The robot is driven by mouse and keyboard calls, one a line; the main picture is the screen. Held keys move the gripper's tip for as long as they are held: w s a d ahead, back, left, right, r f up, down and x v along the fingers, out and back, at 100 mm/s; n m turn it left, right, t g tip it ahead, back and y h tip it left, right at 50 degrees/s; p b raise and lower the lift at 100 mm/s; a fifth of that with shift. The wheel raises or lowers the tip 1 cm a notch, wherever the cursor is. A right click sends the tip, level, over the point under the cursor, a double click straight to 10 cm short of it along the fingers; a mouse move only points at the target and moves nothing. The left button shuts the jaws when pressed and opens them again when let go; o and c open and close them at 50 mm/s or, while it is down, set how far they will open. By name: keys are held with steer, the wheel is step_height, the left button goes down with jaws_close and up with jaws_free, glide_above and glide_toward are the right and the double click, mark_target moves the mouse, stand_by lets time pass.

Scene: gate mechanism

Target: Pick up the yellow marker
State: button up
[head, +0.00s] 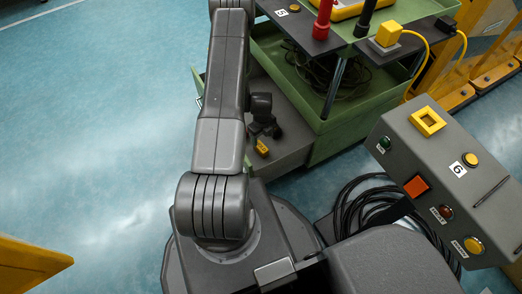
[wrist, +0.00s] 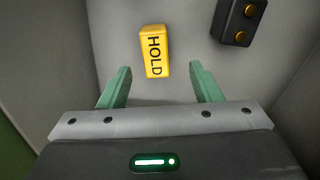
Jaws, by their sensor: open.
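The yellow marker is a small upright-looking block with "HOLD" on it. In the wrist view the yellow marker (wrist: 154,50) lies on a grey surface, slightly left of centre. My gripper (wrist: 160,68) is open, with green fingers spread to either side of the marker's near end. Gaps show on both sides, and neither finger appears to touch it. The height of the fingers above the surface is hard to tell.
A dark block with two yellow-orange buttons (wrist: 238,22) lies right of the marker. A grey control panel (head: 450,185) numbered 6 and coiled black cables (head: 375,210) are at right. The blue floor (head: 90,130) is clear at left.

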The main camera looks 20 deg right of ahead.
mark_target(261, 146)
step_height(261, 146, down, 3)
steer(key=f, duration=0.1)
steer(key=f+b, duration=0.1)
steer(key=f, duration=0.1)
steer(key=f+b, duration=0.1)
steer(key=f, duration=0.1)
steer(key=shift+s+a+f, duration=0.15)
steer(key=shift+s+a, duration=0.05)
steer(key=shift+a, duration=0.1)
steer(key=c, duration=1.1)
step_height(261, 146, up, 30)
steer(key=p, duration=1.3)
steer(key=shift+c, duration=0.2)
